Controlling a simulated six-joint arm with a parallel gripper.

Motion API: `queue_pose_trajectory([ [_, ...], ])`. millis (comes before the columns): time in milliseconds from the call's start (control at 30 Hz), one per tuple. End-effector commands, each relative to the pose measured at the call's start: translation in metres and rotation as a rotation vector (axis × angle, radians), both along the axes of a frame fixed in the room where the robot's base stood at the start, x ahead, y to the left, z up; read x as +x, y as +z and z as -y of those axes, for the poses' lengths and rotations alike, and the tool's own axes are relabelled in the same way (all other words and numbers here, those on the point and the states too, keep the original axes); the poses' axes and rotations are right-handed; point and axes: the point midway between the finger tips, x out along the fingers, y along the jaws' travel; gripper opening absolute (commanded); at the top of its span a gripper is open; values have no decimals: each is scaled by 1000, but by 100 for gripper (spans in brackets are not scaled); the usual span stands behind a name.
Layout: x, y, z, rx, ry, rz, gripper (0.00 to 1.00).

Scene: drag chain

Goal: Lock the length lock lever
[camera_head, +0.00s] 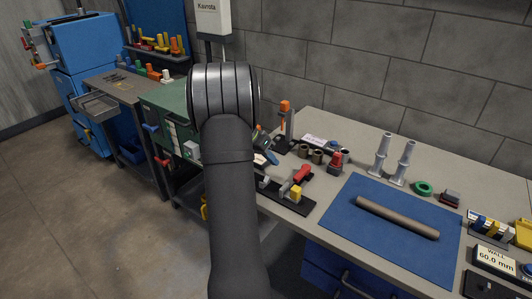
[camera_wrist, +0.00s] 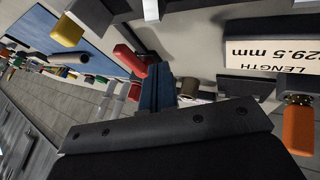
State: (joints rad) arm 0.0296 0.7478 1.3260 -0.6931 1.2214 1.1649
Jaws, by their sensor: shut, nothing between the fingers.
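A red lever (camera_head: 302,173) stands on a dark rail fixture near the bench's left end, behind a yellow block (camera_head: 295,193). The red lever (camera_wrist: 130,59) and yellow block (camera_wrist: 67,31) also show in the wrist view. An orange handle (camera_wrist: 297,128) is at the right there, near a LENGTH display (camera_wrist: 270,52) reading 229.5 mm. No label shows which is the length lock lever. My gripper (camera_wrist: 158,88) is shut and empty. Its dark blue fingers appear close beside the red lever; contact cannot be told. My own arm largely hides the gripper in the head view.
A brown tube (camera_head: 397,217) lies on a blue mat (camera_head: 345,235). An orange-topped post (camera_head: 285,107) rises at the back left. A green cabinet (camera_head: 165,108) stands left of the bench.

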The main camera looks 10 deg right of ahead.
Motion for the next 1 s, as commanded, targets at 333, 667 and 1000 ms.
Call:
queue_pose_trajectory([
  [333,-22,-29,41,1,-2,-1,0],
  [667,-31,-29,50,1,0,1,0],
  [1000,-32,-29,50,1,10,0,0],
])
